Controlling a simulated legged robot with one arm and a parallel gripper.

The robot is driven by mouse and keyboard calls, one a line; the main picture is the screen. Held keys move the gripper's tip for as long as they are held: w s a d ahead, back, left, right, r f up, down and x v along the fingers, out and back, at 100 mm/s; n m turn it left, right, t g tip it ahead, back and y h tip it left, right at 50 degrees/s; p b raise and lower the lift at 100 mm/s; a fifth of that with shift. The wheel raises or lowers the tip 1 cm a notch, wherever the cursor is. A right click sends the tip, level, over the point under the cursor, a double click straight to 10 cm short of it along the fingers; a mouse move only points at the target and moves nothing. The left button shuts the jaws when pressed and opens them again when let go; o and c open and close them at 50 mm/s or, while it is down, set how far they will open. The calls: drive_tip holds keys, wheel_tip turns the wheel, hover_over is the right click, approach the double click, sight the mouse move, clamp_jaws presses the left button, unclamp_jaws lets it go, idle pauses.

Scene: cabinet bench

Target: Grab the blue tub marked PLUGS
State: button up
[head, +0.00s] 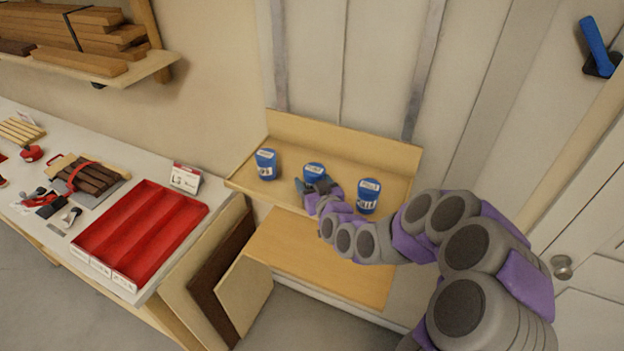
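Three blue tubs with white labels stand upright in a row on the upper wooden shelf (285,144): a left tub (266,164), a middle tub (314,171) and a right tub (368,196). The label print is too small to read, so I cannot tell which is marked PLUGS. My gripper (306,186) is at the middle tub, in front of its lower part. The fingers are small and partly hidden by my wrist. I cannot tell whether they touch or hold the tub.
A lower wooden shelf (315,262) lies below. At left, a bench (185,222) holds a red compartment tray (140,232), tools and bundled wood strips. Boards (245,295) lean against the bench's end. A door with a knob (562,267) is at right.

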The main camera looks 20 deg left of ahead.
drive_tip(key=shift+d+r, duration=0.1)
drive_tip(key=shift+d, duration=0.3)
drive_tip(key=c, duration=0.6)
drive_tip(key=shift+c, duration=0.8)
drive_tip(key=shift+a, duration=0.2)
drive_tip(key=shift+a, duration=0.1)
